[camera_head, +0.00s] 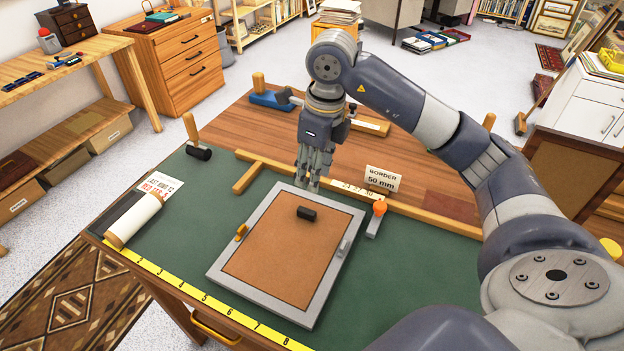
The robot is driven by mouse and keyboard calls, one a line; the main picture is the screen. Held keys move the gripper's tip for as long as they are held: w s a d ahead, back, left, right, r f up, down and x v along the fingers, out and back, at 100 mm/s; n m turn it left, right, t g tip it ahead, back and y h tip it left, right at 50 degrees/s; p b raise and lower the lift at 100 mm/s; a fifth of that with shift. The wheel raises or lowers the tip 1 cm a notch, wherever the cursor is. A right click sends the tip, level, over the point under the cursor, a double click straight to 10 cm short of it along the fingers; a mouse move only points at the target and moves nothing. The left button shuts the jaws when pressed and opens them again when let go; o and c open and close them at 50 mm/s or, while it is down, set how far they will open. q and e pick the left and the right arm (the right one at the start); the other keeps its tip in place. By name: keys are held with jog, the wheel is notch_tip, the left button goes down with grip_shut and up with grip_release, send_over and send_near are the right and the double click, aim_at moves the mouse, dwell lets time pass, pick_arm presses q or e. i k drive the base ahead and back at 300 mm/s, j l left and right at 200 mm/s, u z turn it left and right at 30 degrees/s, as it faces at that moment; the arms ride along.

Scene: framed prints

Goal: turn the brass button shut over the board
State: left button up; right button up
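A grey frame (227,251) lies on the green mat of the bench, with a brown board (275,258) inside it. The brass button (241,232) is on the frame's left rail; it appears to lie along the rail, beside the board rather than across it. A grey button (343,248) is on the right rail. A black cylindrical piece (306,213) is on the upper part of the board. My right gripper (308,184) points down over the frame's far edge, away from the brass button. Its fingers look close together, but their gap is unclear. My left gripper is out of view.
A white roll (133,220) lies at left, and a yellow ruler (222,307) runs along the front edge.

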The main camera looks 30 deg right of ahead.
aim_at(240, 231)
jog(key=k+j, duration=1.15)
jog(key=k, duration=0.15)
